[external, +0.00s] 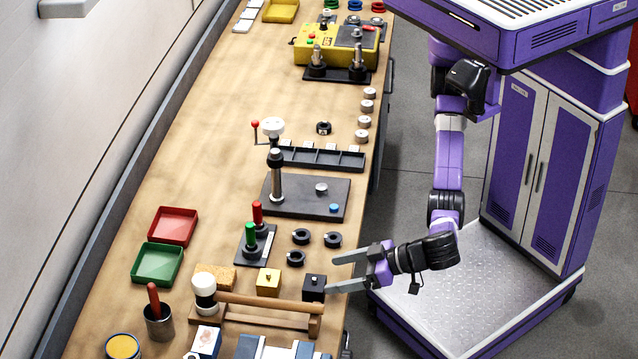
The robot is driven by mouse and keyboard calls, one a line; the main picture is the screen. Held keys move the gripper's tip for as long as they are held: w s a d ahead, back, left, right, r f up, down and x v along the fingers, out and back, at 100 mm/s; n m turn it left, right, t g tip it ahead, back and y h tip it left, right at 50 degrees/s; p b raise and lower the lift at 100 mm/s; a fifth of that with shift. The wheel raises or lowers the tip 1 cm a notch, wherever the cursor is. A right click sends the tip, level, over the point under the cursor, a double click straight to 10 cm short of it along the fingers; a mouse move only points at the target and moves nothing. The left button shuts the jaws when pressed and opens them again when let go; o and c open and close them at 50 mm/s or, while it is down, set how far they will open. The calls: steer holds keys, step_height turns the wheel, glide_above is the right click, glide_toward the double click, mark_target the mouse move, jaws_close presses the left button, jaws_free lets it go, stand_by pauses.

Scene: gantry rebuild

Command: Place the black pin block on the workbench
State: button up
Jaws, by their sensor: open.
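The black pin block (314,287) is a small dark cube with a short pin on top. It stands on the wooden workbench (190,120) near its right edge, beside a yellow block of similar size. My gripper (342,273) is open and empty. Its two grey fingers point left toward the bench. The lower fingertip is close to the right side of the black pin block; I cannot tell whether it touches. The upper fingertip is beyond the block's upper right.
A yellow pin block (268,282) and a mallet (262,302) on a wooden stand crowd the black block. Black rings (300,237) lie behind it. Red (173,226) and green (158,263) trays stand at left.

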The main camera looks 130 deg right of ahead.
mark_target(314, 283)
steer(key=w+d+r+g+y+p, duration=0.1)
steer(key=r, duration=0.1)
steer(key=w+d+r+g+y+p, duration=0.1)
steer(key=r, duration=0.1)
steer(key=w+d+r+m+g+y+p, duration=0.1)
steer(key=p, duration=0.1)
steer(key=shift+w+d+r+g, duration=0.3)
steer(key=shift+d+r, duration=0.05)
steer(key=shift+r, duration=0.05)
steer(key=shift+a+g+y+p, duration=0.15)
steer(key=shift+g+y+p, duration=0.25)
steer(key=shift+y, duration=0.5)
steer(key=f, duration=0.1)
steer(key=a+f+n+g+y, duration=0.1)
steer(key=f, duration=0.1)
steer(key=shift+s+a+n, duration=0.2)
steer(key=shift+s+n, duration=0.1)
steer(key=shift+s, duration=0.05)
steer(key=x, duration=0.7)
steer(key=shift+s+f, duration=0.2)
steer(key=shift+s, duration=0.1)
steer(key=shift+c, duration=0.4)
steer(key=shift+r, duration=0.1)
jaws_close()
